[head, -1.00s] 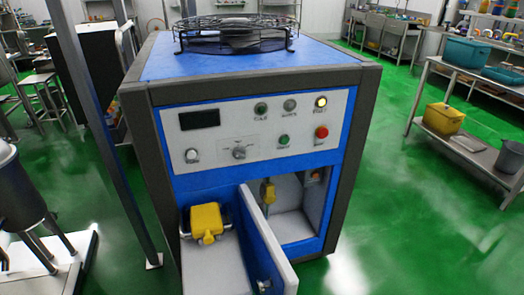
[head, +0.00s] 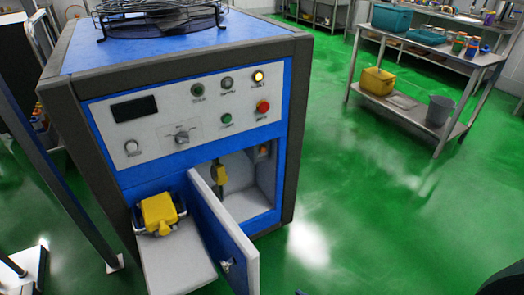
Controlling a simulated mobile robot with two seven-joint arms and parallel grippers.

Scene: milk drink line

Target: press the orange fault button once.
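A blue and grey machine (head: 68,125) stands at the left of the head view, with a white control panel (head: 105,120) on its front. The panel has a lit amber lamp or button (head: 258,76) at the top right and a red button (head: 263,106) below it. Inside the open lower compartment (head: 240,176), a small orange spot (head: 264,150) shows on the right wall; it looks like a button, but is too small to be sure. The panel labels are too blurred to read. Neither of my grippers is in view.
The hinged blue door (head: 222,238) stands open, sticking out in front of the compartment. A yellow part (head: 158,213) sits on a pale shelf (head: 180,268) left of it. A metal table (head: 425,55) stands at the back right. The green floor (head: 370,200) between is clear.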

